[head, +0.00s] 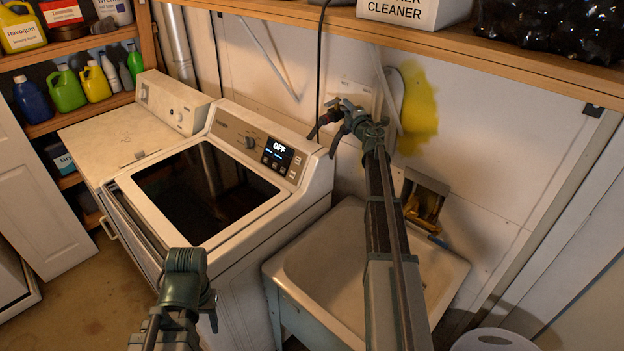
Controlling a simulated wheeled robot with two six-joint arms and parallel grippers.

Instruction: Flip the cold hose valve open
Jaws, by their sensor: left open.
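My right arm reaches up over the sink to the wall, and my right gripper (328,136) is at the wall fittings behind the washer's right rear corner. A small dark red part (326,118) shows right beside its fingers. I cannot tell whether they touch it or whether the jaws are closed on anything. The cold hose valve cannot be made out; the gripper and arm cover much of that spot. My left gripper (186,264) is low in front of the washer, away from the wall, open, with no object seen in it.
The washer (318,172) with a dark glass lid and a display reading OFF stands left of the white utility sink (296,262). A wooden shelf (530,62) runs above. A black hose (320,55) hangs down the wall. A yellow stain (418,105) marks the wall.

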